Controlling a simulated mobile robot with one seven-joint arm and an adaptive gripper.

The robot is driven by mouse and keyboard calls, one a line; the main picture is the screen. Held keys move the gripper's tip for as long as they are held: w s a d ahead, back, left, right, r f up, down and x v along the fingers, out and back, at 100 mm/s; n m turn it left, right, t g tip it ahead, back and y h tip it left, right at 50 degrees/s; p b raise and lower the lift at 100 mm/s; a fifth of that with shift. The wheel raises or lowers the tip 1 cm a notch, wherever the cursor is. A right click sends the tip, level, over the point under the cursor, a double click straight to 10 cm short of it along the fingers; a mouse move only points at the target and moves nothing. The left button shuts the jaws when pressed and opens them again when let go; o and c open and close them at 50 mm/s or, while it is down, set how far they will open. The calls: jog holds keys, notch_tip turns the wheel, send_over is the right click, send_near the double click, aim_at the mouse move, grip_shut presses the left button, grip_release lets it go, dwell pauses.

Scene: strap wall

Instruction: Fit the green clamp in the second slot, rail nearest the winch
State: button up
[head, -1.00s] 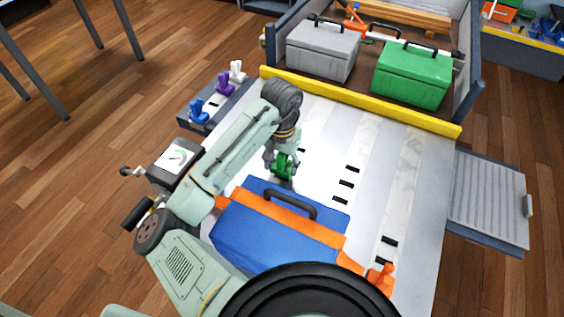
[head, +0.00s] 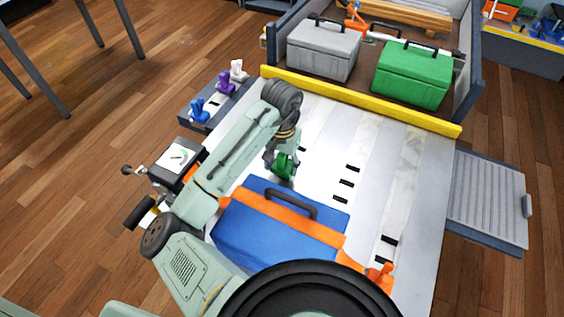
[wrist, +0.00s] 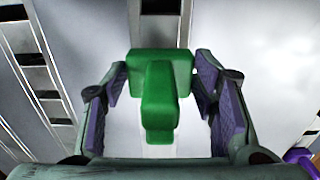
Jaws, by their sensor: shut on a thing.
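My gripper (head: 281,172) is shut on the green clamp (head: 283,164), above the pale deck just behind the blue case (head: 270,235). In the wrist view the green clamp (wrist: 159,85) is upright between the purple pads of my gripper (wrist: 163,90). A dark slot (wrist: 160,8) shows just beyond the clamp, at the top edge. The winch (head: 178,160), with dial and crank, stands at the left edge of the deck. One slot (head: 302,149) of the rail nearest it shows beside my gripper; my arm and the case hide others. Contact between clamp and deck cannot be told.
An orange strap (head: 285,221) crosses the blue case to an orange clamp (head: 380,277) at right. White, purple and blue clamps stand on a side ledge (head: 220,103). A yellow bar (head: 360,103) fronts grey and green cases.

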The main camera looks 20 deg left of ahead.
jog(key=shift+f+b, duration=0.85)
jog(key=shift+f, duration=0.6)
jog(key=o, duration=1.1)
